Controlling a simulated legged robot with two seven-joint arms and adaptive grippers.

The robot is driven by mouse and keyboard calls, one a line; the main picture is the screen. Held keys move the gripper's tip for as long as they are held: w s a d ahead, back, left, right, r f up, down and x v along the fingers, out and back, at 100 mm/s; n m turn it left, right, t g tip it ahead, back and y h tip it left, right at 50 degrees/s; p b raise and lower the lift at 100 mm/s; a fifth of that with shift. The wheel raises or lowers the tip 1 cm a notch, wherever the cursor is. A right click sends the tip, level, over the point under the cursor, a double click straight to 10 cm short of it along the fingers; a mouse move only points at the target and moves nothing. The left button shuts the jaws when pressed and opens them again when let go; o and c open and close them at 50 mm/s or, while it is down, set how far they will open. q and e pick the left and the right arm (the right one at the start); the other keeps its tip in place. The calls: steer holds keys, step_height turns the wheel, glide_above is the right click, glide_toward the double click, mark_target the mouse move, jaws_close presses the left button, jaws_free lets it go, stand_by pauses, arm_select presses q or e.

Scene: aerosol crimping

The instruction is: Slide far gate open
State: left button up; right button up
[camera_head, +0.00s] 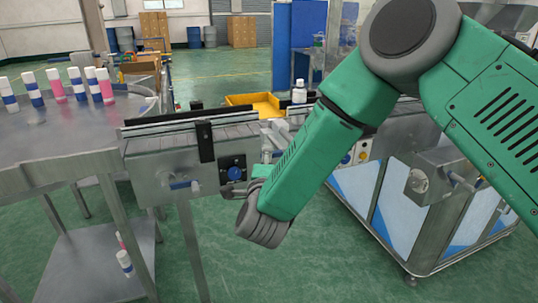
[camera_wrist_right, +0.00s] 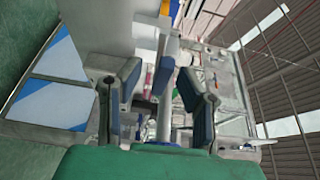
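The conveyor (camera_head: 190,165) with dark side rails stands left of my arm in the head view. A black upright bracket (camera_head: 205,141) is on its near side. I cannot make out for certain which part is the far gate. My left gripper is not in view.
A round steel table (camera_head: 60,145) at the left holds several white cans with blue or pink bands (camera_head: 78,84). A yellow tray (camera_head: 262,103) and a white bottle (camera_head: 299,92) are beyond the conveyor. A machine cabinet (camera_head: 410,215) stands at the right.

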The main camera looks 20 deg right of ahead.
steer(key=d+v, duration=0.1)
steer(key=v, duration=0.7)
steer(key=shift+s+f, duration=0.15)
steer(key=shift+f, duration=0.1)
steer(key=shift+a, duration=0.1)
